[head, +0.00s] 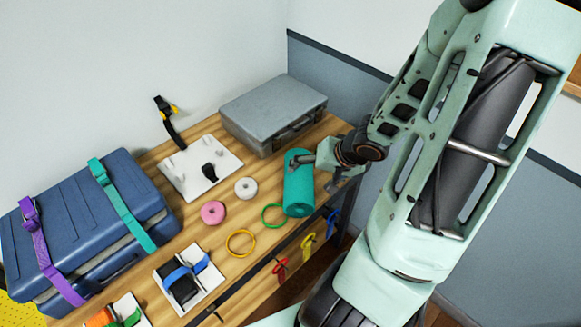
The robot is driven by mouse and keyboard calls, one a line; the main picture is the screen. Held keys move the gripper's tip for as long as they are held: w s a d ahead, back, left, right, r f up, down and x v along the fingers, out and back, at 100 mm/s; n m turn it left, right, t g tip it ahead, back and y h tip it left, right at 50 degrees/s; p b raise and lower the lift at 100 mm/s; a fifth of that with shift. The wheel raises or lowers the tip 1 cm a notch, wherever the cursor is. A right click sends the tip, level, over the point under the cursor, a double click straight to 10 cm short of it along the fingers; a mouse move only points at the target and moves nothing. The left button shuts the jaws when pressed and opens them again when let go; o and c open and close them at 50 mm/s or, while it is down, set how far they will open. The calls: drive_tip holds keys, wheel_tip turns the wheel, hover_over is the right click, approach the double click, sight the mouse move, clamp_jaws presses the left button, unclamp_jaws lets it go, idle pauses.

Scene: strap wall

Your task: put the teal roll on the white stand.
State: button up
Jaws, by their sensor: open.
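The teal roll (297,188) lies at the right part of the wooden bench, with one end and its dark hole facing the camera. My gripper (317,173) is open at the roll's right side. One finger overlaps the roll's far part in the picture and the other shows just right of it; I cannot tell whether either touches. A flat white stand (222,160) with small white pegs and a black strap piece lies at the back middle, left of the roll. A smaller white stand (205,292) near the front holds a black block with a blue strap.
A grey case (272,108) stands behind the roll. A white roll (246,188), a pink roll (213,213), a green ring (265,220) and a yellow ring (240,254) lie left of it. A strapped blue suitcase (75,225) fills the bench's left. Coloured clips hang along the front edge.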

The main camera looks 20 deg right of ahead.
sight(307, 178)
drive_tip(key=shift+d+r, duration=0.1)
drive_tip(key=shift+r, duration=0.05)
drive_tip(key=shift+x, duration=0.95)
drive_tip(key=b+x, duration=0.2)
drive_tip(key=x, duration=0.1)
drive_tip(key=shift+s, duration=0.1)
drive_tip(key=b+x, duration=0.2)
drive_tip(key=x, duration=0.1)
drive_tip(key=b+x, duration=0.2)
drive_tip(key=shift+a, duration=0.4)
drive_tip(key=shift+w+f, duration=0.35)
drive_tip(key=c, duration=1.5)
drive_tip(key=shift+o, duration=0.2)
drive_tip(key=shift+r, duration=0.1)
